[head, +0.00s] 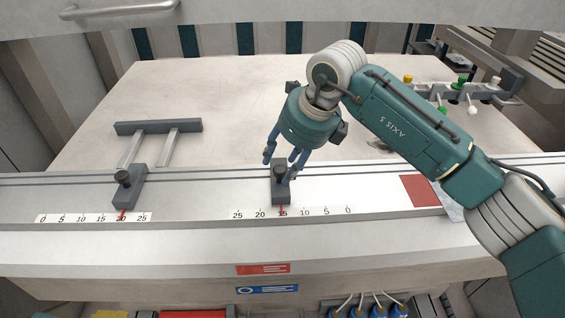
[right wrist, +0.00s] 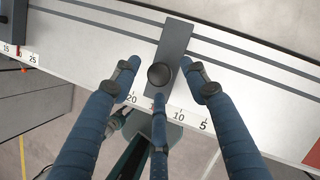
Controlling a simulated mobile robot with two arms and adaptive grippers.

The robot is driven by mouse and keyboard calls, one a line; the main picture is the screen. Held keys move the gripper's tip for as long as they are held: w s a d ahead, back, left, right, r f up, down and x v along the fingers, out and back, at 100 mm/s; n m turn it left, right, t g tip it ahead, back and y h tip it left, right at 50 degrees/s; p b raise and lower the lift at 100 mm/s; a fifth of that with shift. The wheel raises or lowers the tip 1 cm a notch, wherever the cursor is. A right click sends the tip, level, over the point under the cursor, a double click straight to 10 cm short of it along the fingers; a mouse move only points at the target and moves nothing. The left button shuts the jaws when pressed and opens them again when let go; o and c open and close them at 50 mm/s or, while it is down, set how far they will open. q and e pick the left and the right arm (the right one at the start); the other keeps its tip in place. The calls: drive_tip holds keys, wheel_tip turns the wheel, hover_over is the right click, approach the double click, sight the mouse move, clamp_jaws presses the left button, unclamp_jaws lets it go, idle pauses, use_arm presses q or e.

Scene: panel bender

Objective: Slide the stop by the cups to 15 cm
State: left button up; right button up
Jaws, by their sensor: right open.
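The right-hand stop (head: 281,194) is a dark grey block with a black knob on the front rail. Its red pointer stands at about the 15 mark of its scale (head: 327,211). In the right wrist view the stop (right wrist: 174,45) lies between my spread fingers, and its round knob (right wrist: 159,75) is in plain sight. My right gripper (head: 281,165) is open above and around the stop, with clear gaps to the side fingers; whether the middle finger touches it I cannot tell. My left gripper is not in view.
A second stop (head: 129,188) with a grey fence bar (head: 158,127) stands on the left, its pointer near 20. A red patch (head: 420,191) lies on the rail at right. The rail between the stops is clear.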

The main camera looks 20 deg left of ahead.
drive_tip(key=v, duration=1.1)
drive_tip(key=shift+f, duration=0.1)
